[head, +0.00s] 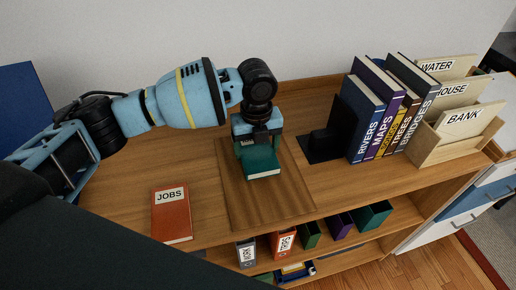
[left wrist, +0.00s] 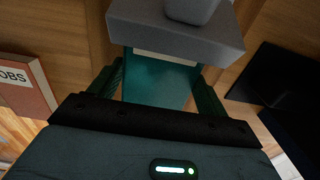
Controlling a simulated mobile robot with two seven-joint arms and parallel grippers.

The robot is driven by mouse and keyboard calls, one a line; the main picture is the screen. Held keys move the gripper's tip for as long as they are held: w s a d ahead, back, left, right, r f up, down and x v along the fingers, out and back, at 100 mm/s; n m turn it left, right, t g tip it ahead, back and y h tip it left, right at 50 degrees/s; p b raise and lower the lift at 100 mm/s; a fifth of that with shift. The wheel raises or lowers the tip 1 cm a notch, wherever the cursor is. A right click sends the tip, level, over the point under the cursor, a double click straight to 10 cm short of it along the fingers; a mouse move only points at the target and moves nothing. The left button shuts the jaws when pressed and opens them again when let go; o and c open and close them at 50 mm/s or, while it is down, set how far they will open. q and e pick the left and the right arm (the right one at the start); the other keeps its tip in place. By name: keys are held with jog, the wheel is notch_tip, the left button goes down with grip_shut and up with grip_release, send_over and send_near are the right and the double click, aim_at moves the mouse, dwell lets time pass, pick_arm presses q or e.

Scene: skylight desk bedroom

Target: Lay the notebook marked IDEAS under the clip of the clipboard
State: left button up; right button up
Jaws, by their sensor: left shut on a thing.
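A teal notebook (head: 262,163) is held by my left gripper (head: 257,139) over the brown clipboard (head: 270,204). It also shows between the two fingers in the left wrist view (left wrist: 158,82). Its title does not show. The gripper hides the far end of the clipboard in the head view. In the left wrist view a grey block (left wrist: 165,32), apparently the clip, covers one end of the notebook; I cannot tell whether they touch. The left gripper is shut on the notebook. My right gripper is not in view.
An orange JOBS notebook (head: 171,215) lies left of the clipboard. A black bookend (head: 321,147), several upright books (head: 380,115) and a wooden file holder (head: 450,150) stand to the right. Binders and bins (head: 340,226) fill the shelf below the front edge.

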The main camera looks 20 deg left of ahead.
pick_arm(q)
jog(key=o, duration=1.1)
jog(key=shift+r, duration=3.95)
jog(key=shift+f, duration=0.1)
